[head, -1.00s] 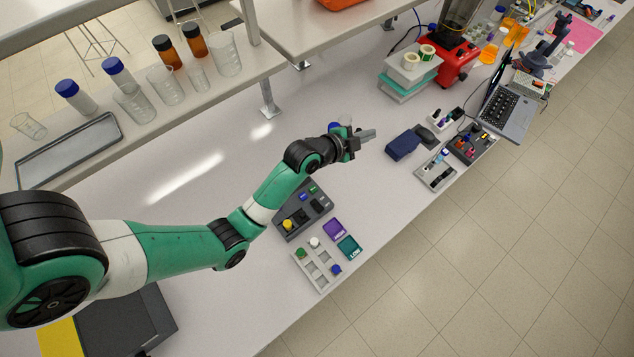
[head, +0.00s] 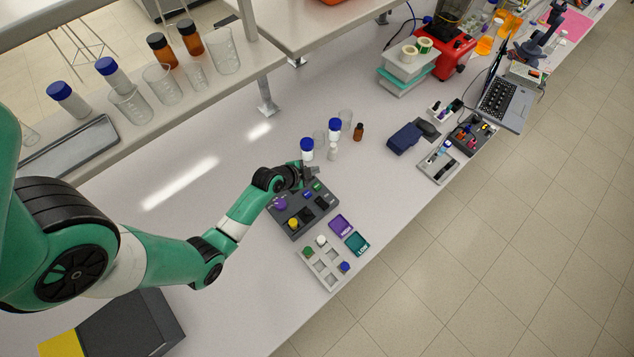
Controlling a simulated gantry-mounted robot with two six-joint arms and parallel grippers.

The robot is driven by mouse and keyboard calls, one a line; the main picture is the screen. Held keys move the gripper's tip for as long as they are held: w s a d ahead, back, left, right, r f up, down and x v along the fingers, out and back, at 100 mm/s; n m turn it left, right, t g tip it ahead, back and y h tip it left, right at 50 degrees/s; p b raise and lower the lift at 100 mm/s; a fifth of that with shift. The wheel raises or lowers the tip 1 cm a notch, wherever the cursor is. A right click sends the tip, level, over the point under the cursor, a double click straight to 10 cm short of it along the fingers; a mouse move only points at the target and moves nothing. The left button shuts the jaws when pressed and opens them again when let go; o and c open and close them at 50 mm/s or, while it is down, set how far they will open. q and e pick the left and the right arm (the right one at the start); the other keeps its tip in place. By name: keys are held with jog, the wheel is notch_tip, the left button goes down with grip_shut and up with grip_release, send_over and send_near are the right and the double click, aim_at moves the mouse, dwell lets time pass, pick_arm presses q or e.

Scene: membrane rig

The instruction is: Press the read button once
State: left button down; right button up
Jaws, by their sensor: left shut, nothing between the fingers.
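The dark grey rig box (head: 291,234) sits on the bench in the middle of the head view. On its top are a blue button (head: 307,195), a green button (head: 316,187), a yellow piece (head: 292,223) and a round purple piece (head: 280,203). Any lettering is too small to read, so I cannot tell which is the read button. My left gripper (head: 312,173) is shut and empty over the far edge of the box, close to the green button. I cannot tell whether it touches anything. My right gripper is not in view.
Blue-capped bottles (head: 334,128) and a small brown bottle (head: 358,132) stand just beyond my gripper. A grey tray with coloured pieces (head: 322,275), a purple dish (head: 341,225) and a teal dish (head: 357,243) lie nearer the front edge. The bench (head: 375,190) right of the box is clear.

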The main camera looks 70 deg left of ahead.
aim_at(314, 188)
pick_arm(q)
jog(key=shift+f+b, duration=4.05)
jog(key=shift+f, duration=0.35)
jog(key=shift+f+b, duration=0.4)
jog(key=shift+f, duration=0.05)
jog(key=shift+f+b, duration=0.4)
jog(key=shift+f, duration=0.05)
jog(key=shift+r+p, duration=0.85)
jog(key=shift+r, duration=0.1)
notch_tip(314, 188, up, 5)
jog(key=p, duration=0.4)
jog(key=shift+p, duration=0.4)
